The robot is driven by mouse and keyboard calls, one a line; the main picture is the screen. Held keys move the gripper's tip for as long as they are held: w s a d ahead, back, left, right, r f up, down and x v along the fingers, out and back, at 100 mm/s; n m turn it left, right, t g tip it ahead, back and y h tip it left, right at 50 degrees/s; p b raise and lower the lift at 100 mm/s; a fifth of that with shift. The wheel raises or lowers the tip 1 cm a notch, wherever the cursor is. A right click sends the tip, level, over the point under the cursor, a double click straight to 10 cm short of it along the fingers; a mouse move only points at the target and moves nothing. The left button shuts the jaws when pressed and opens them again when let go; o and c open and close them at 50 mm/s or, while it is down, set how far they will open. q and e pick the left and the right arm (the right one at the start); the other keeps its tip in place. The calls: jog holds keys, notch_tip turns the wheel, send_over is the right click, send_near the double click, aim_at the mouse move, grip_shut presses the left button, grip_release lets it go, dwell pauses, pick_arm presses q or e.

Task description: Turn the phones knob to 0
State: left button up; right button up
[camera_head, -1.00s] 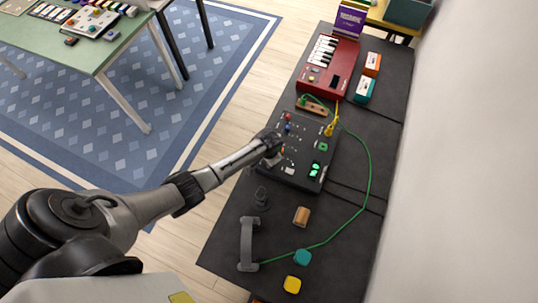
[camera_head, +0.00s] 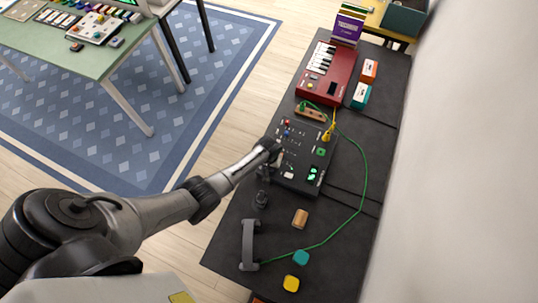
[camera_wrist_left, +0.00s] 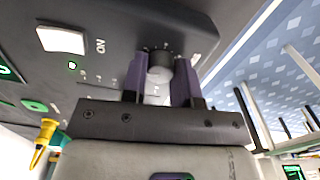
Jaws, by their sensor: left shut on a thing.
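The black mixer (camera_head: 301,166) sits on the dark workbench and carries small knobs, sliders and green-lit displays. My left gripper (camera_head: 273,153) is at the mixer's left edge. In the left wrist view my left gripper (camera_wrist_left: 160,65) has its two purple-grey fingers on both sides of a round grey knob (camera_wrist_left: 160,67), shut on it. Tick marks show around the knob on the dark panel; its label is not readable. A white square button (camera_wrist_left: 61,40) marked ON and a small green light are beside it. My right gripper is out of view.
A red keyboard (camera_head: 327,73) stands behind the mixer. A grey handle-shaped object (camera_head: 248,245) and small coloured blocks lie in front. A wall is close on the right.

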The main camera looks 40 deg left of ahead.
pick_arm(q)
jog(key=n+p, duration=0.1)
jog(key=n, duration=0.2)
jog(key=n+p, duration=0.1)
jog(key=n, duration=0.6)
jog(key=shift+p, duration=0.3)
jog(key=n, duration=0.3)
jog(key=shift+n, duration=0.4)
jog(key=n, duration=0.8)
jog(key=shift+f, duration=0.1)
jog(key=n+b, duration=0.1)
jog(key=n, duration=0.3)
jog(key=shift+n+b, duration=0.3)
jog(key=shift+n, duration=1)
